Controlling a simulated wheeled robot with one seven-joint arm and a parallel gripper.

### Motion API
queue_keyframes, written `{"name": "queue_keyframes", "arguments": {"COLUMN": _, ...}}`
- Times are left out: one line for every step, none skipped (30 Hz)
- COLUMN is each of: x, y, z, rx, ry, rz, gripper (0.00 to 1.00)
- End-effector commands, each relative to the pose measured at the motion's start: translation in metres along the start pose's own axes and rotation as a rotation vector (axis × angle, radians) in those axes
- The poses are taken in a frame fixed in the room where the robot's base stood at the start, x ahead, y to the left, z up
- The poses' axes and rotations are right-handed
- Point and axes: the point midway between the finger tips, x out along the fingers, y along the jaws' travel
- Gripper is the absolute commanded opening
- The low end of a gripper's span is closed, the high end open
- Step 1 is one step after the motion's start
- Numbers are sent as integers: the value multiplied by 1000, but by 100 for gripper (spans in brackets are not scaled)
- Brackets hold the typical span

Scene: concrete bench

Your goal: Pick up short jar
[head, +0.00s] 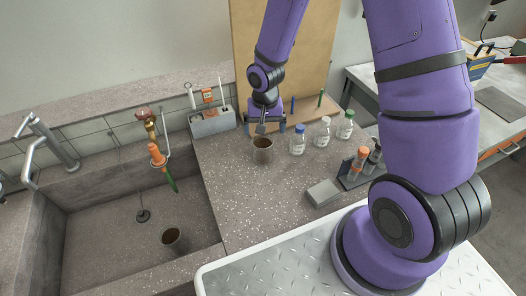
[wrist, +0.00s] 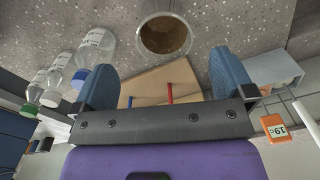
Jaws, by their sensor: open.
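A short open jar (head: 263,152), metallic outside and brown inside, stands upright on the speckled bench right of the sink. In the wrist view the jar (wrist: 166,36) shows its round mouth at the top, beyond the fingertips and between their lines. My gripper (head: 263,128) points down just above and behind the jar. Its two blue fingers are spread open in the wrist view (wrist: 164,76), with nothing between them. A similar cup (head: 172,239) is in the sink at its front right corner.
Bottles with blue (head: 298,140), white (head: 323,131) and green (head: 346,124) caps stand right of the jar. A grey caddy (head: 212,122) is behind left. A dark rack (head: 357,172) and a grey block (head: 323,193) lie front right. The bench in front of the jar is clear.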

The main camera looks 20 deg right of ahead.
Motion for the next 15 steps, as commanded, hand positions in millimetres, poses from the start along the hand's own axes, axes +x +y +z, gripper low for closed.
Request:
{"name": "queue_keyframes", "arguments": {"x": 6, "y": 0, "z": 0, "rx": 0, "ry": -3, "rz": 1, "gripper": 100}}
{"name": "queue_keyframes", "arguments": {"x": 11, "y": 0, "z": 1, "rx": -1, "ry": -4, "rz": 2, "gripper": 100}}
{"name": "queue_keyframes", "arguments": {"x": 16, "y": 0, "z": 1, "rx": -1, "ry": -3, "rz": 2, "gripper": 100}}
{"name": "queue_keyframes", "arguments": {"x": 21, "y": 0, "z": 1, "rx": -2, "ry": -3, "rz": 2, "gripper": 100}}
{"name": "queue_keyframes", "arguments": {"x": 25, "y": 0, "z": 1, "rx": -2, "ry": -4, "rz": 3, "gripper": 100}}
{"name": "queue_keyframes", "arguments": {"x": 30, "y": 0, "z": 1, "rx": -2, "ry": -3, "rz": 2, "gripper": 100}}
{"name": "queue_keyframes", "arguments": {"x": 34, "y": 0, "z": 0, "rx": -1, "ry": -2, "rz": 2, "gripper": 100}}
{"name": "queue_keyframes", "arguments": {"x": 38, "y": 0, "z": 0, "rx": -1, "ry": -3, "rz": 3, "gripper": 100}}
{"name": "queue_keyframes", "arguments": {"x": 42, "y": 0, "z": 0, "rx": -1, "ry": -2, "rz": 3, "gripper": 100}}
{"name": "queue_keyframes", "arguments": {"x": 44, "y": 0, "z": 0, "rx": -2, "ry": -1, "rz": 2, "gripper": 100}}
{"name": "queue_keyframes", "arguments": {"x": 46, "y": 0, "z": 0, "rx": -2, "ry": -1, "rz": 1, "gripper": 100}}
{"name": "queue_keyframes", "arguments": {"x": 48, "y": 0, "z": 0, "rx": -2, "ry": -1, "rz": 1, "gripper": 100}}
{"name": "queue_keyframes", "arguments": {"x": 49, "y": 0, "z": 0, "rx": -2, "ry": -1, "rz": 1, "gripper": 100}}
{"name": "queue_keyframes", "arguments": {"x": 50, "y": 0, "z": 0, "rx": -1, "ry": -1, "rz": 1, "gripper": 100}}
{"name": "queue_keyframes", "arguments": {"x": 52, "y": 0, "z": 0, "rx": -1, "ry": -1, "rz": 2, "gripper": 100}}
